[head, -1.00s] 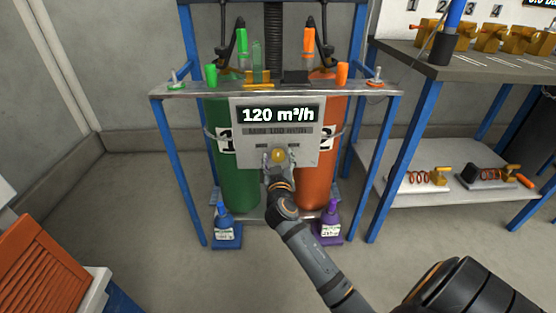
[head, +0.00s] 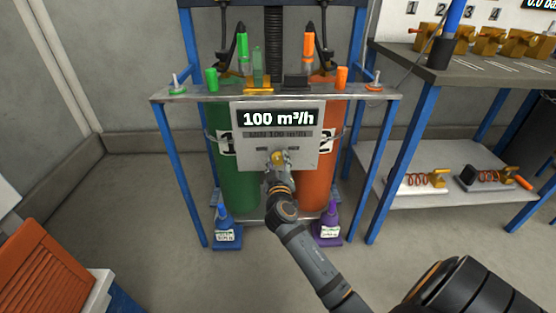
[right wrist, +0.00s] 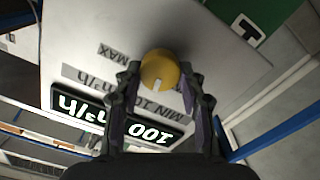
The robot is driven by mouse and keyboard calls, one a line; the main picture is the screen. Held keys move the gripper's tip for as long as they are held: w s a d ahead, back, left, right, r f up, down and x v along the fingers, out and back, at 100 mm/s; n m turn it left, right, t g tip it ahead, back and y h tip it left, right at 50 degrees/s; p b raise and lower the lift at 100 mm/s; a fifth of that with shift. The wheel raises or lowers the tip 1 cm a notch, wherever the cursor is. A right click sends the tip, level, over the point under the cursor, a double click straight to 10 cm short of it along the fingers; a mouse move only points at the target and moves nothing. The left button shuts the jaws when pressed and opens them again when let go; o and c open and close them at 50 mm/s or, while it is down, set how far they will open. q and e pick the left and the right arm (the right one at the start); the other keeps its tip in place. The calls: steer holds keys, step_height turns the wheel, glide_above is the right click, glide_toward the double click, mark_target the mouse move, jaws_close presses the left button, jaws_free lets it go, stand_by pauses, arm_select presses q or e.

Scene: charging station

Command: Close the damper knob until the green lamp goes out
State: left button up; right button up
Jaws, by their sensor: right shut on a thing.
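The yellow round knob (head: 279,157) is on the light grey panel (head: 305,160) of the gas-cylinder stand. In the right wrist view the knob (right wrist: 160,68) carries a white mark on its face. My right gripper (right wrist: 161,74) is shut on the knob, one finger on each side. It also shows at the knob in the head view (head: 277,160). The display (head: 279,117) reads 100 m³/h. A label below it reads MIN 100 m³/h. I cannot tell which green part is the lamp or whether it is lit. My left gripper is not in view.
Green (head: 238,183) and orange (head: 314,182) cylinders stand behind the panel. The stand's metal shelf (head: 230,93) is above it. Blue (head: 225,229) and purple (head: 328,226) bottles stand at its foot. A workbench (head: 478,65) is at right. The floor left of the stand is clear.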

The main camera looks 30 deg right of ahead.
steer(key=o, duration=1.2)
steer(key=v, duration=0.7)
steer(key=shift+s+a, duration=0.1)
steer(key=shift+s, duration=0.15)
